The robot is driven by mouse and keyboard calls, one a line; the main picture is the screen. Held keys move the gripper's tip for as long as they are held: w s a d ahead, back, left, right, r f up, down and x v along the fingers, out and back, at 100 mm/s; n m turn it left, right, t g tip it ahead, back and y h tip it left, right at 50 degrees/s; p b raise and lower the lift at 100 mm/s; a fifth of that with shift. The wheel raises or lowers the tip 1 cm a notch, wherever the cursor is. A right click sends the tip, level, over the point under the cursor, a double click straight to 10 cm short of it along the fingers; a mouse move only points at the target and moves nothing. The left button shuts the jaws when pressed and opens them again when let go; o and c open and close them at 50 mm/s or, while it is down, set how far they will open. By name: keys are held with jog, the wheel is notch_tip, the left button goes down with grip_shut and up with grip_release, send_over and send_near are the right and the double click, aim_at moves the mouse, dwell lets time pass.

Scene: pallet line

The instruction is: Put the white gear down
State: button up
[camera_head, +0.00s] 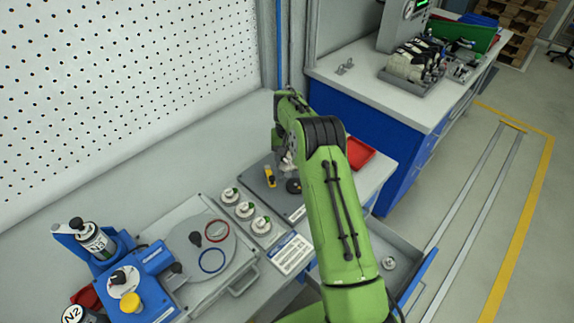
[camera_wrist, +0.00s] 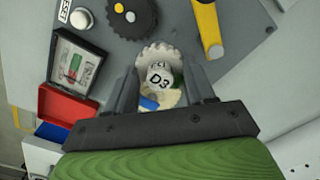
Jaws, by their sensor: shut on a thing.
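My gripper (camera_wrist: 160,82) is shut on the white gear (camera_wrist: 154,52), whose toothed rim shows beyond the fingertips in the wrist view. A pale round top marked D3 sits between the fingers, with a cream part and a bit of blue below it. In the head view, my gripper (camera_head: 287,163) is over the dark grey plate (camera_head: 288,208), mostly hidden by my arm. Whether the gear touches the plate I cannot tell.
A black gear (camera_head: 293,186) and a yellow-handled tool (camera_head: 270,177) are close by on the plate. Several white-and-green round parts (camera_head: 245,210) stand left of it. A red tray (camera_head: 360,153) is to the right. An open drawer (camera_head: 388,282) is below right.

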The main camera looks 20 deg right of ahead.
aim_at(288, 167)
jog(key=shift+f, duration=1.45)
jog(key=shift+f, duration=0.1)
jog(key=shift+s+f+b, duration=0.1)
jog(key=shift+f+b, duration=0.4)
jog(key=shift+f, duration=0.05)
jog(key=o, duration=1)
jog(key=shift+s+a, duration=0.1)
